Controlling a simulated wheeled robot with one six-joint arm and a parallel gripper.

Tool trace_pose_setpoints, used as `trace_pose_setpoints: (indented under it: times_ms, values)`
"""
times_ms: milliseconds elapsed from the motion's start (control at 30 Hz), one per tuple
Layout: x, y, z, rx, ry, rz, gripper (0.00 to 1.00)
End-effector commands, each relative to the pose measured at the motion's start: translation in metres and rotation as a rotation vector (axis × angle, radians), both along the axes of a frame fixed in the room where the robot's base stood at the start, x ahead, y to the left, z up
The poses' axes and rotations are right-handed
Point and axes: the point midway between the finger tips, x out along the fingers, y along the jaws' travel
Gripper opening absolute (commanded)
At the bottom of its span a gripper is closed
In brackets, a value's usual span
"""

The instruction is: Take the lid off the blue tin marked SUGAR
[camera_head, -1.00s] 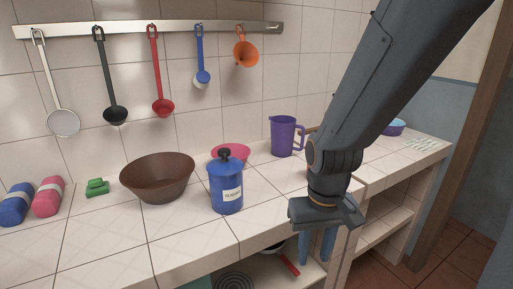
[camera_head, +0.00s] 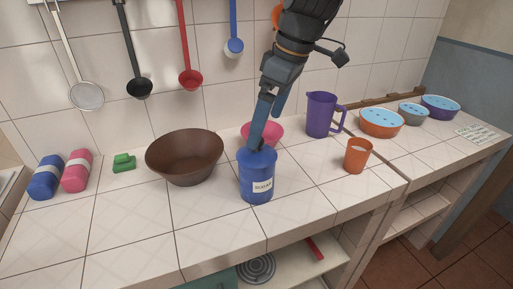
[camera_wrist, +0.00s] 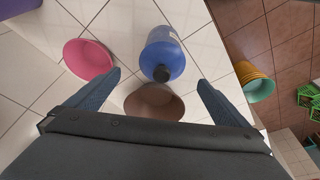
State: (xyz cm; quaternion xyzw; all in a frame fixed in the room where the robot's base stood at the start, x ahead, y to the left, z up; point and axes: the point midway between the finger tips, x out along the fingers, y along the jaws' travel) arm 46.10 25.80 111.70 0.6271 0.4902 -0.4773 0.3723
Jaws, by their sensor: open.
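The blue tin marked SUGAR (camera_head: 257,184) stands upright on the tiled counter, its label facing the camera. In the wrist view my gripper (camera_wrist: 159,77) is open, one finger on each side of the knob, with a gap on both sides. I cannot tell whether the fingertips reach down to knob height.
A brown bowl (camera_head: 185,158) stands left of the tin and a pink bowl (camera_head: 265,133) close behind it. An orange cup (camera_head: 357,156) and a purple jug (camera_head: 321,115) stand to the right. Utensils hang above, including a red ladle (camera_head: 190,80). The counter before the tin is clear.

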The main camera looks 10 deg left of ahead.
Motion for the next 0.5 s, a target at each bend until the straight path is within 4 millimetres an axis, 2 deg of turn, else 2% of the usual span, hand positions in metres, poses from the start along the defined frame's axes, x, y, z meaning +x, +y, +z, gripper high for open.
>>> trace_pose_setpoints:
  times_ms: [333,500]
  values:
    - [-0.001,0.013,-0.032,-0.001,0.003,0.011,1.0]
    - [-0.001,0.022,-0.055,-0.001,0.002,0.012,1.0]
